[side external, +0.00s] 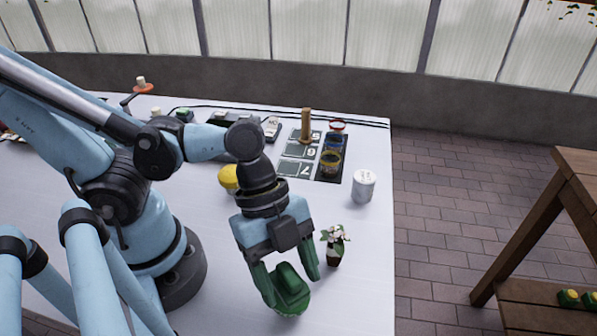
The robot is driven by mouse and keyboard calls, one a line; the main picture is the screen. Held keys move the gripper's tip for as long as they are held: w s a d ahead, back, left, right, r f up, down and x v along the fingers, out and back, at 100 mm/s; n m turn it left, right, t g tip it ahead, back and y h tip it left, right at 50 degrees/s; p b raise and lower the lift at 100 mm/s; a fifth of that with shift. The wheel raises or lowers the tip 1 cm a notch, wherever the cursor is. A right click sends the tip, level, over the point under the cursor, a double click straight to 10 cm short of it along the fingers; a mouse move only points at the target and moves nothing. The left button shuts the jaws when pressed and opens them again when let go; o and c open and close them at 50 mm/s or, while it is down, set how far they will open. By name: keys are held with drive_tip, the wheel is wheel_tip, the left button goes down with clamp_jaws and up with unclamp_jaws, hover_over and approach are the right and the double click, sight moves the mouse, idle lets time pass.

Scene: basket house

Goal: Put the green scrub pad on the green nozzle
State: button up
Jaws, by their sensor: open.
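My gripper (292,290) points down over the front part of the white table, its two green fingers spread apart. A dark green object (291,287) with a raised ridge lies between and just below the fingers. I cannot tell whether it is the scrub pad or the nozzle, or whether a finger touches it. A small green item (184,115) stands at the back left of the table, too small to identify. The fingers and wrist hide part of the table around the dark green object.
A small vase with white flowers (334,245) stands close to the right finger. A white canister (363,186), a yellow object (229,178) and a dark numbered tray (300,168) with jars and a wooden peg are farther back. The table's right edge is near.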

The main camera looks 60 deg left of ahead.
drive_tip(key=shift+r, duration=0.1)
drive_tip(key=shift+v, duration=5.95)
drive_tip(key=w+a+f+n+t+y, duration=0.3)
drive_tip(key=w+a+n+t+y, duration=0.2)
drive_tip(key=w+a+n, duration=0.6)
drive_tip(key=w+n+t, duration=0.2)
drive_tip(key=n, duration=0.5)
drive_tip(key=shift+a+f+y, duration=0.15)
drive_tip(key=shift+a+y, duration=0.05)
drive_tip(key=shift+y, duration=0.1)
